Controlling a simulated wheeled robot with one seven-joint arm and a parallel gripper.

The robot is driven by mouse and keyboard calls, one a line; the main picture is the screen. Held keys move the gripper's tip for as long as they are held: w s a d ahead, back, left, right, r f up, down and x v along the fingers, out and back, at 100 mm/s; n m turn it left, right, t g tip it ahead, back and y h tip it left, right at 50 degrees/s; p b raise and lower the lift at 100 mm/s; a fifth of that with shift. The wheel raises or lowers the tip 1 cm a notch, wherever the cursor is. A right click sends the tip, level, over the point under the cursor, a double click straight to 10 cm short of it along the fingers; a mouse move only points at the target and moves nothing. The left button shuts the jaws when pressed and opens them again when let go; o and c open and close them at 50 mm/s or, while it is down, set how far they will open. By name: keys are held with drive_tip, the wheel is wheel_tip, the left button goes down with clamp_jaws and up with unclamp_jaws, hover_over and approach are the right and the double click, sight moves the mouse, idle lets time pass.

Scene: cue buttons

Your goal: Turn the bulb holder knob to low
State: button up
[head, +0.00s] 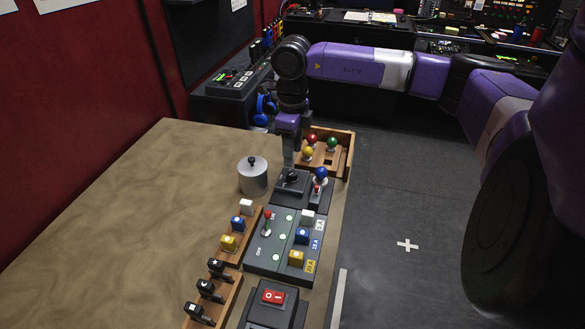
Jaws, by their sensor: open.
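The bulb holder (301,193) is a dark box near the far right part of the table. Its black knob (292,176) is on top at the left, too small to read its setting. A blue bulb (320,173) stands upright at its right side. My gripper (288,164) points down just above or at the knob, and its fingers partly cover it from behind. It is open; I cannot tell whether the fingers touch or straddle the knob.
A wooden tray (347,164) with red, yellow and green bulbs stands just behind the holder. A grey lidded canister (252,178) is to the left. A panel with a red-tipped lever (267,220) and coloured blocks sits in front. The table's left is clear.

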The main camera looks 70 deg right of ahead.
sight(292, 173)
drive_tip(key=shift+f+p, duration=0.6)
drive_tip(key=shift+f, duration=2.85)
drive_tip(key=shift+c, duration=0.2)
clamp_jaws()
